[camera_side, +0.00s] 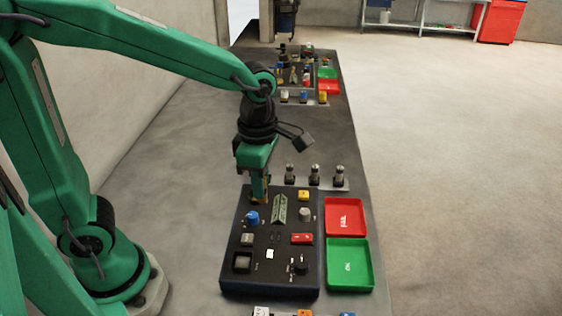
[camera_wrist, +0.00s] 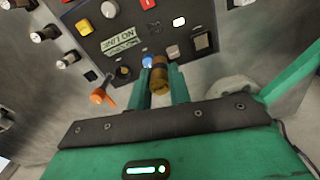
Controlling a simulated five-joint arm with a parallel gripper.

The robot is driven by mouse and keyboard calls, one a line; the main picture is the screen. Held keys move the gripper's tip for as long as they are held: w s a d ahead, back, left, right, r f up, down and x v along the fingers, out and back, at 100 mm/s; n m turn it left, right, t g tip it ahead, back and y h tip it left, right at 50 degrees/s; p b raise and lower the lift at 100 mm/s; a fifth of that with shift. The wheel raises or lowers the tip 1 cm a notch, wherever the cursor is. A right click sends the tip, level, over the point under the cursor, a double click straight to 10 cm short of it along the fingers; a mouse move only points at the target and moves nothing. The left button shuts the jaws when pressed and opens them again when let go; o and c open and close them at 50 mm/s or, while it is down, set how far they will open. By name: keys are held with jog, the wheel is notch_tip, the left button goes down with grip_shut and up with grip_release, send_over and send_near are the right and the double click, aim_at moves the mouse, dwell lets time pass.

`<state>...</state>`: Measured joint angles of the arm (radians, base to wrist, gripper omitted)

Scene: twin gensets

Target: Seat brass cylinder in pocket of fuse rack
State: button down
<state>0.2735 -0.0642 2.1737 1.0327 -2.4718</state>
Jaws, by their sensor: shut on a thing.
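My gripper (camera_side: 259,197) points down at the far left edge of the black control panel (camera_side: 270,283). In the wrist view, its two green fingers (camera_wrist: 162,90) are shut on the brass cylinder (camera_wrist: 158,76), which sits between them. In the side view the cylinder is mostly hidden by the fingers. Three dark, pale-topped cylindrical parts (camera_side: 315,175) stand in black bases on a light strip (camera_side: 302,184) behind the panel. This strip may be the fuse rack; I cannot tell for sure. No empty pocket shows clearly in the side view.
A blue knob (camera_side: 252,217) on the panel is close to the fingers. The panel also bears a yellow button (camera_side: 304,195) and a red switch (camera_side: 302,238). Red (camera_side: 346,217) and green (camera_side: 348,264) trays lie at right. An orange-headed object (camera_wrist: 100,97) shows in the wrist view.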

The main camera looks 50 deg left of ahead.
jog(key=shift+r, duration=0.55)
notch_tip(320, 180, up, 4)
jog(key=shift+r, duration=0.1)
jog(key=w+a, duration=1.5)
jog(key=a, duration=0.3)
notch_tip(320, 180, down, 14)
jog(key=shift+a+f, duration=0.2)
jog(key=shift+a, duration=0.05)
jog(key=shift+f, duration=0.2)
jog(key=shift+f, duration=1.75)
